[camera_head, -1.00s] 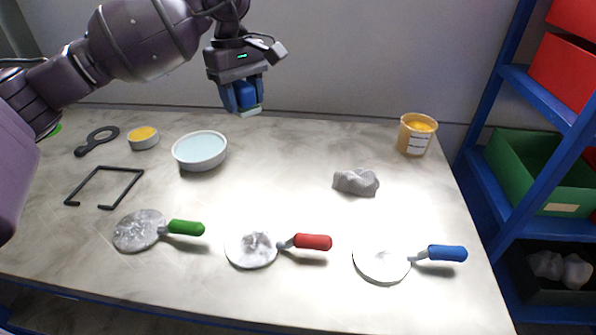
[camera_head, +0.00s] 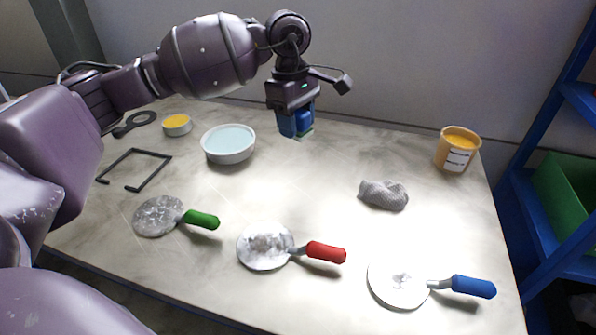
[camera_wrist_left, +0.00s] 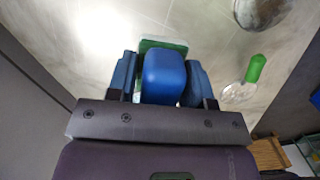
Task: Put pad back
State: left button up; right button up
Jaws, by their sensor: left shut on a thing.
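The pad (camera_head: 303,136) has a blue block-shaped grip and a pale green-edged face at its lower end. My left gripper (camera_head: 296,124) is shut on the blue grip, with its fingers pointing down over the back of the table, right of the light-blue bowl. In the left wrist view the pad's grip (camera_wrist_left: 163,76) sits between the two blue fingers, and its green edge shows beyond them. I cannot tell whether the pad's face touches the table. My right gripper is out of view.
The light-blue bowl (camera_head: 228,144) stands left of the gripper. A crumpled grey cloth (camera_head: 384,195) and a yellow-filled tub (camera_head: 457,150) are to the right.

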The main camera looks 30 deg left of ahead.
pick_arm(q)
send_over(298, 182)
notch_tip(298, 182, down, 6)
jog(key=shift+w+a+f+b, duration=0.1)
jog(key=shift+a+f+b, duration=0.05)
jog(key=shift+f+b, duration=0.15)
notch_tip(298, 182, down, 6)
jog(key=shift+f+b, duration=0.2)
jog(key=shift+b, duration=0.3)
jog(key=shift+r, duration=0.15)
jog(key=shift+f, duration=0.2)
jog(key=o, duration=0.8)
jog(key=shift+o, duration=0.4)
jog(key=shift+r, duration=0.1)
